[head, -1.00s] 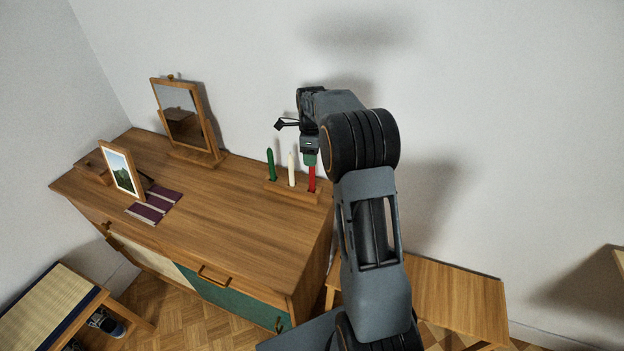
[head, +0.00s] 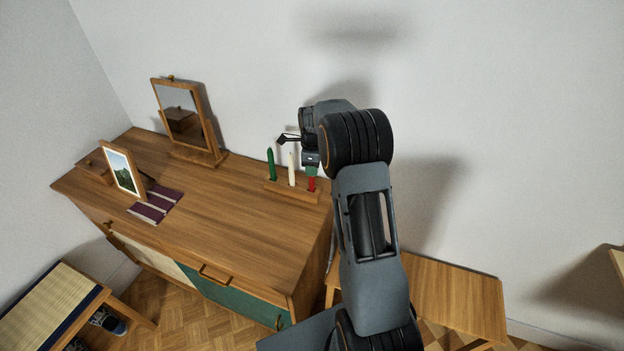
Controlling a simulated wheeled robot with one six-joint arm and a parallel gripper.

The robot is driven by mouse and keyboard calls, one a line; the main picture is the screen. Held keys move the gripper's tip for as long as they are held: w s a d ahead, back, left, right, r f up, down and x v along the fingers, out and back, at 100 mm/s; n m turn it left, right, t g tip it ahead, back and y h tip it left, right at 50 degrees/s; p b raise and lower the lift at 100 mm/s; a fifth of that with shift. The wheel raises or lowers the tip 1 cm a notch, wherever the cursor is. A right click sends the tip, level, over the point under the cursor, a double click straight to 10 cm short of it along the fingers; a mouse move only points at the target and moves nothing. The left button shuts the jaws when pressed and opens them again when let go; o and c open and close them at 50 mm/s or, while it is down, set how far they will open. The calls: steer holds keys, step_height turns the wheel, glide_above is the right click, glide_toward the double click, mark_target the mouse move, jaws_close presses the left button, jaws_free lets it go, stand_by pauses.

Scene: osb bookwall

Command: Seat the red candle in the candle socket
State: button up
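The red candle (head: 311,185) stands upright at the right end of the wooden candle holder (head: 290,191) on the dresser top. Only a short length shows below my gripper (head: 311,171), which points down over it. The fingers appear closed around the candle, and its upper part is hidden by them. The lower end is at the holder's right-hand socket; how deep it sits inside cannot be seen. A green candle (head: 270,164) and a white candle (head: 291,170) stand upright in the holder to the left.
The dresser (head: 220,220) also bears a tilting mirror (head: 184,115), a framed picture (head: 122,172), a wooden box (head: 95,165) and purple striped items (head: 155,205). The dresser's front middle is clear. The wall is close behind the holder. A low wooden table (head: 455,295) stands at right.

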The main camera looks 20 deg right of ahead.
jaws_close()
